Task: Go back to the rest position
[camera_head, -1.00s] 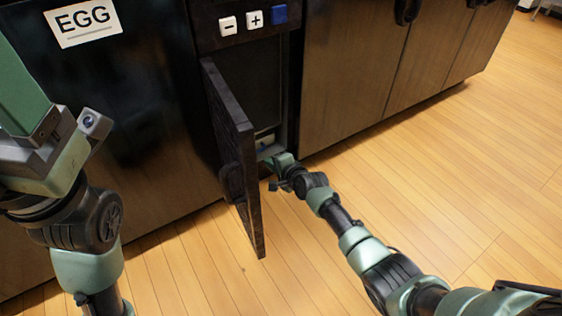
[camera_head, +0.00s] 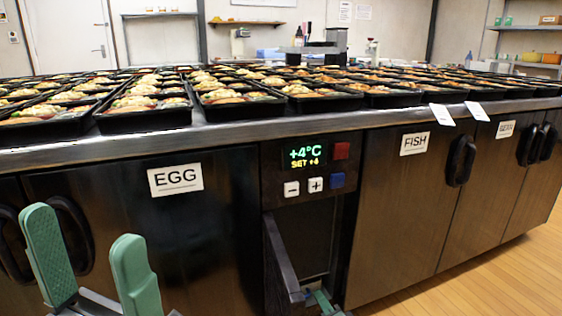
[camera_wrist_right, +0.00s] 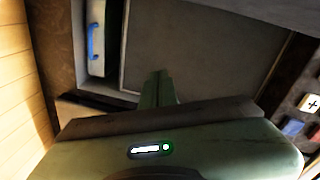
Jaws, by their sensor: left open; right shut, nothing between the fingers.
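My left gripper (camera_head: 92,262) is at the lower left of the head view, open and empty, its two green fingers apart in front of the egg cabinet. My right gripper (camera_head: 322,302) shows only partly at the bottom edge of the head view, at the open small door (camera_head: 282,265) under the control panel (camera_head: 312,165). In the right wrist view its fingers (camera_wrist_right: 160,86) are together with nothing between them, in front of a grey compartment (camera_wrist_right: 200,60). Most of the right arm is out of view.
A steel counter (camera_head: 90,150) full of bento trays (camera_head: 145,110) runs above the cabinets. A white piece with a blue handle (camera_wrist_right: 95,40) sits at the compartment's left in the wrist view. Free wooden floor (camera_head: 480,280) lies at the lower right.

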